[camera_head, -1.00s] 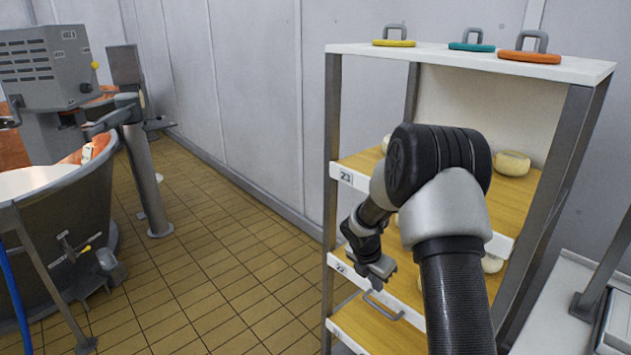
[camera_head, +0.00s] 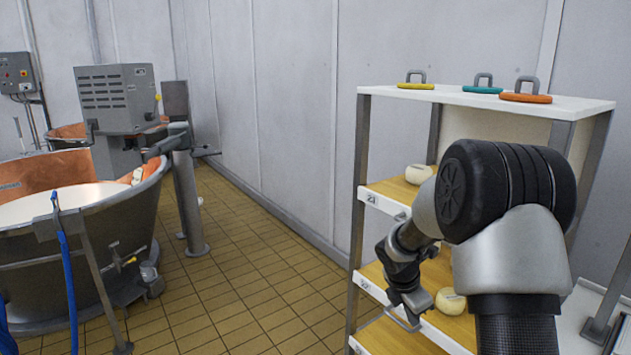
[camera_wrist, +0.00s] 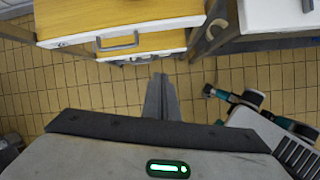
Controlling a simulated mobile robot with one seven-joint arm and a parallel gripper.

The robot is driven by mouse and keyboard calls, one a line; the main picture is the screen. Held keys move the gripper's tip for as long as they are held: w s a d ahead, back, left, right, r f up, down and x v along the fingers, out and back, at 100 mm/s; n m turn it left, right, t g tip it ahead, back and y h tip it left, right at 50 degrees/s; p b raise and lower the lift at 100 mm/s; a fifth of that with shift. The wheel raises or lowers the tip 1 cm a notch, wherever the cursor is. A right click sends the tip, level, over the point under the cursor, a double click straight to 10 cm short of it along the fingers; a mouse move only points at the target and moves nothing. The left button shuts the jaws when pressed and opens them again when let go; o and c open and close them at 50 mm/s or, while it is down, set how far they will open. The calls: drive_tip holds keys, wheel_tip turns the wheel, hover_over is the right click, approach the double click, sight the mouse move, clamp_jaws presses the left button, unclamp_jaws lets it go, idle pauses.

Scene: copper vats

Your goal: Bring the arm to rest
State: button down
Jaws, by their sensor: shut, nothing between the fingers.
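My gripper (camera_head: 411,305) is at the end of my bent arm, in front of the shelf rack's left side in the head view. Its fingers point down and it holds nothing. In the wrist view my gripper (camera_wrist: 160,82) shows its fingers together, over the tiled floor and just short of the shelf fronts. My arm's large black elbow joint hides much of the rack's middle and right.
The shelf rack (camera_head: 362,180) has wooden boards with pale cheeses (camera_head: 450,301) and a top bearing yellow, teal and orange handled weights (camera_head: 525,98). A copper vat (camera_head: 90,260) stands left. Tiled floor (camera_head: 250,265) between is free. A white table (camera_wrist: 280,14) is beside the rack.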

drive_tip(key=s+a+r+m+t+p, duration=0.1)
drive_tip(key=s+a+r+m, duration=0.1)
drive_tip(key=s+r+m, duration=0.6)
drive_tip(key=s+a+r+m+p, duration=0.1)
drive_tip(key=s+r, duration=0.3)
drive_tip(key=r, duration=0.7)
drive_tip(key=s+a+r+m+t+y+p, duration=0.1)
drive_tip(key=s+a+r+m, duration=0.2)
drive_tip(key=s+m, duration=0.3)
drive_tip(key=s+a+r+m+y+p, duration=0.2)
drive_tip(key=s+a+r+m, duration=0.2)
drive_tip(key=s, duration=0.9)
wheel_tip(320, 180, up, 2)
drive_tip(key=m, duration=0.3)
drive_tip(key=shift+t+y, duration=0.3)
drive_tip(key=shift+t, duration=0.1)
drive_tip(key=c, duration=2.5)
unclamp_jaws()
